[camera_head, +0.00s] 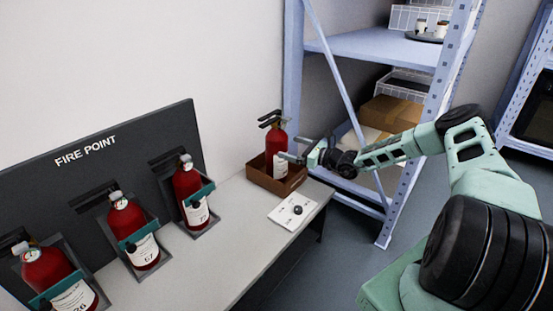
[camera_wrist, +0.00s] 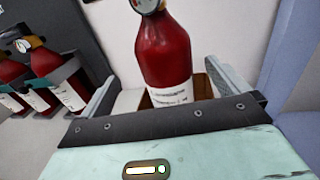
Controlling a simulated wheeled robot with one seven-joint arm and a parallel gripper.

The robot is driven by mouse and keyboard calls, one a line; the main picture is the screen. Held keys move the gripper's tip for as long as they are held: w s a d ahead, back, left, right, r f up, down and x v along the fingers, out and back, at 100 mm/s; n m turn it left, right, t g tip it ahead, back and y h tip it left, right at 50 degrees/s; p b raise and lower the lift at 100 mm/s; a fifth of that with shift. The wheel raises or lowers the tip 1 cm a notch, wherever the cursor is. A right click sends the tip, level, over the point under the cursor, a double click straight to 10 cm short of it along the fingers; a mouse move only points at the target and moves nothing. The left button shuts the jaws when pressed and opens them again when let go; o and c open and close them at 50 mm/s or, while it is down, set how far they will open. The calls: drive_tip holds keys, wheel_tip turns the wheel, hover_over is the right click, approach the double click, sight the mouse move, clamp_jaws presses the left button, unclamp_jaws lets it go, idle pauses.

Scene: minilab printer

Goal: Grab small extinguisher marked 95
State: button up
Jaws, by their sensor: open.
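A small red extinguisher (camera_head: 275,146) with a black handle stands upright in a brown open box (camera_head: 261,178) at the right end of the bench. It also shows in the wrist view (camera_wrist: 164,52), with a white label low on its body; the number on it is not legible. My gripper (camera_head: 292,149) is open at the extinguisher's right side, level with its body. In the wrist view the fingers of my gripper (camera_wrist: 160,72) are spread to either side of the extinguisher's lower body.
Several red extinguishers, such as this one (camera_head: 191,191), sit in holders at the dark FIRE POINT board (camera_head: 75,175). A white card with a black knob (camera_head: 294,211) lies on the bench (camera_head: 225,235). A blue shelf rack (camera_head: 372,48) stands close behind my arm.

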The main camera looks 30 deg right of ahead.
sight(276, 139)
drive_tip(key=b+x, duration=0.1)
drive_tip(key=x, duration=0.1)
drive_tip(key=b+x, duration=0.1)
drive_tip(key=x, duration=0.1)
drive_tip(key=b+x, duration=0.1)
drive_tip(key=x, duration=0.2)
drive_tip(key=shift+w+d+r, duration=0.2)
drive_tip(key=shift+w+d, duration=0.1)
drive_tip(key=c, duration=2.1)
drive_tip(key=shift+r, duration=0.3)
